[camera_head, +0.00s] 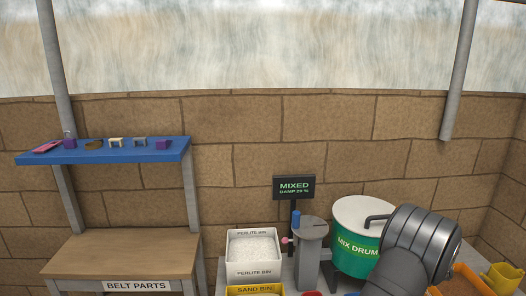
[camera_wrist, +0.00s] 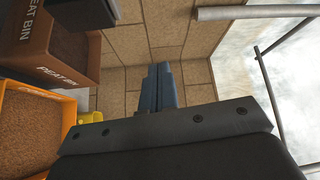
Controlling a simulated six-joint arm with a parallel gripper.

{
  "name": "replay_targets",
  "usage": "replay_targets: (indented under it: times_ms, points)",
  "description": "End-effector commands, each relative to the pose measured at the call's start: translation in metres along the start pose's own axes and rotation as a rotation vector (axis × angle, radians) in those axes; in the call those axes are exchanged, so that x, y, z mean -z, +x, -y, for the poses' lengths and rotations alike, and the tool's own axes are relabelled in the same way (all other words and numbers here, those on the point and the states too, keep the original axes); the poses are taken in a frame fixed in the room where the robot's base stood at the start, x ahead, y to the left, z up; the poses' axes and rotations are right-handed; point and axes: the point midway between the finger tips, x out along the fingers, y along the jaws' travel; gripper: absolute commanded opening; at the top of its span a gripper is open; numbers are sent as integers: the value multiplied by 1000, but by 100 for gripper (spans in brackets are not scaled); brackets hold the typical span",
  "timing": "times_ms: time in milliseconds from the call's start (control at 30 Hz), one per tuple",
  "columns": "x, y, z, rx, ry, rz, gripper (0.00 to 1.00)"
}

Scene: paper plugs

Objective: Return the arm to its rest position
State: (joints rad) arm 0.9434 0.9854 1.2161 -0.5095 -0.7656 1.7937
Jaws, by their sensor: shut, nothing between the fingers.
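My gripper (camera_wrist: 160,70) shows in the wrist view with its two dark fingers together and nothing between them. It points toward the brown block wall and touches nothing that I can see. In the head view my black arm (camera_head: 418,245) rises at the lower right, in front of the mix drum's right side. The gripper itself is not seen in that view.
A white-lidded green mix drum (camera_head: 350,255) stands close beside my arm. Left of it are a grey post, a "MIXED" sign (camera_head: 294,187) and the perlite bin (camera_head: 254,270). A blue shelf (camera_head: 100,153) holds small parts. The wrist view shows the peat bin (camera_wrist: 60,76) at left.

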Motion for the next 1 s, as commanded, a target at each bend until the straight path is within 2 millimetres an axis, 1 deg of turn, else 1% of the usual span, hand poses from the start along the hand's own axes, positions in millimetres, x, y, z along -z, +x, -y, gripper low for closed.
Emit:
replay_targets:
  times_ms: [67,400,867,1000]
  points:
    - [4,2,-1,5,1,26,0]
    - [9,9,-3,23,7,130,0]
    - [10,10,-3,28,10,154,0]
    - [10,10,-3,27,10,154,28]
